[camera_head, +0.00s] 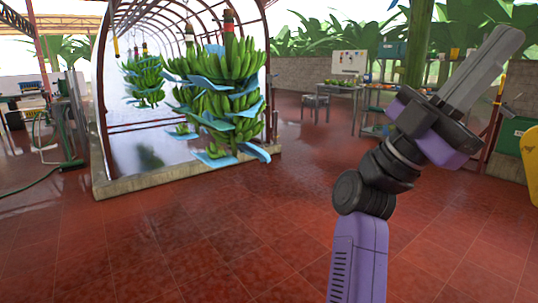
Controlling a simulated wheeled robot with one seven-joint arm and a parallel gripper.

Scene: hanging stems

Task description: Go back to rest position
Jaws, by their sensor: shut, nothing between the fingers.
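My gripper (482,72) is raised at the upper right of the head view, pointing up and to the right. It is shut, with nothing held in it. My purple and black arm rises from the bottom right, well apart from the fruit. A hanging banana stem (222,95) with green hands and blue sheets between them is left of centre. A second green banana stem (144,80) hangs farther back to its left.
Work tables (340,90) and a stool (316,102) stand at the back right. A green box with yellow (520,140) is at the right edge. The red tiled floor (200,245) in front is clear.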

